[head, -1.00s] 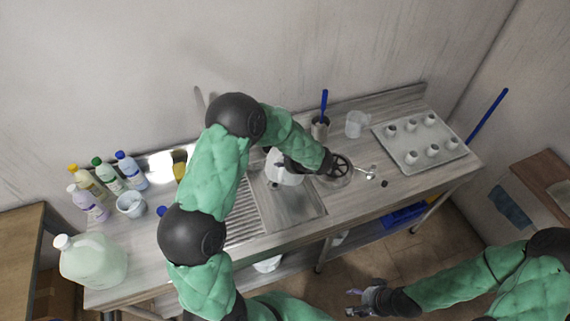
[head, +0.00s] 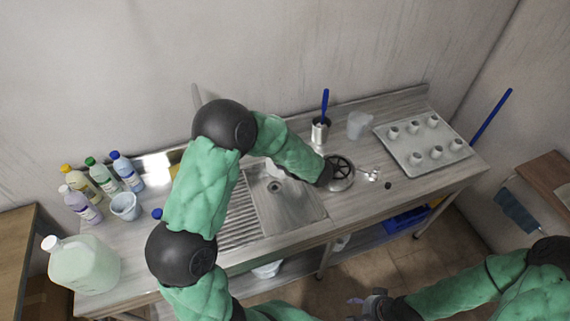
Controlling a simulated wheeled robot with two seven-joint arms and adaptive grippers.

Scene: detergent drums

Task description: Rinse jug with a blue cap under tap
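A blue cap (head: 157,213) shows beside my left upper arm, left of the sink. Whatever is under it is hidden by that arm, so I cannot tell whether it is the jug. My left arm reaches over the steel sink (head: 300,205), and its forearm hides the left gripper and anything in it. The tap is not clearly seen. My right gripper (head: 362,302) is low at the bottom edge, away from the counter. It is partly cut off, and its opening cannot be read.
Several capped bottles, one blue-capped (head: 127,172), and a pale cup (head: 125,206) stand at the left. A large pale-green jug (head: 85,266) has a white cap. A steel holder (head: 319,132), clear beaker (head: 358,125) and tray of small cups (head: 408,148) stand at the right.

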